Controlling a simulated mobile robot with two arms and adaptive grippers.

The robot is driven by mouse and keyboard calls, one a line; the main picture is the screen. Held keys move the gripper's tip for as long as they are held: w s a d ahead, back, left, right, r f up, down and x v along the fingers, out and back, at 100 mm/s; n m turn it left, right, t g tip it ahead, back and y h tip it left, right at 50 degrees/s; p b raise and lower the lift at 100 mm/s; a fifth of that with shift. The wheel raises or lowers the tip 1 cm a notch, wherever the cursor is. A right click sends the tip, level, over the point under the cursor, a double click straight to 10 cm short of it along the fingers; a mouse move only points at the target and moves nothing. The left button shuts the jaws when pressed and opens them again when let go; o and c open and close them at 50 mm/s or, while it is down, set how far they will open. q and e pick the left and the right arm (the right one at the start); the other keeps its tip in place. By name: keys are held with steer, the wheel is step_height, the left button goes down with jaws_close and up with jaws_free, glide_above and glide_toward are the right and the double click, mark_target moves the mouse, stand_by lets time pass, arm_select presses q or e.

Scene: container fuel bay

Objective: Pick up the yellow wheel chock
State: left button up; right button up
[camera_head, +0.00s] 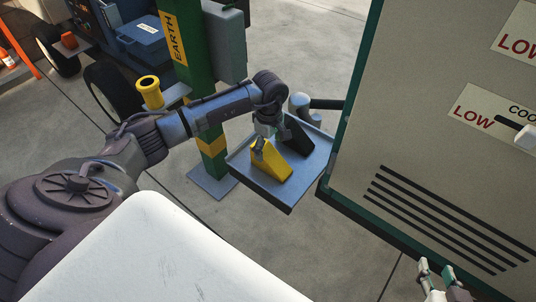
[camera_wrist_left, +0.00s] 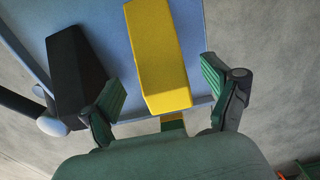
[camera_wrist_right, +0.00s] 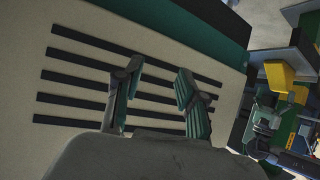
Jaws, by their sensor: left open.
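The yellow wheel chock (camera_head: 272,165) sits on a blue-grey tray (camera_head: 283,202) beside a black chock (camera_head: 296,134). My left gripper (camera_head: 264,145) is over the yellow chock. In the left wrist view the yellow chock (camera_wrist_left: 160,60) lies ahead and between the spread fingers of the open left gripper (camera_wrist_left: 168,98), with a gap on each side. The black chock (camera_wrist_left: 75,75) is close to the left finger there. My right gripper (camera_head: 438,272) is at the lower right of the head view; in the right wrist view (camera_wrist_right: 158,90) its fingers are apart and empty.
A green post (camera_head: 190,50) with an EARTH label stands left of the tray. A large beige cabinet (camera_head: 440,130) with dark vent slots stands to the right, close to the tray and my right gripper. A yellow cup-like part (camera_head: 149,90) is near my left arm.

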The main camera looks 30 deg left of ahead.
mark_target(269, 152)
arm_select(q)
step_height(269, 152, down, 3)
steer(key=shift+f, duration=0.1)
steer(key=c, duration=1.6)
arm_select(e)
steer(key=w+r+t, duration=0.1)
steer(key=w+a+r+t, duration=0.1)
steer(key=r, duration=0.1)
steer(key=shift+w+r+y, duration=0.1)
steer(key=shift+y, duration=0.3)
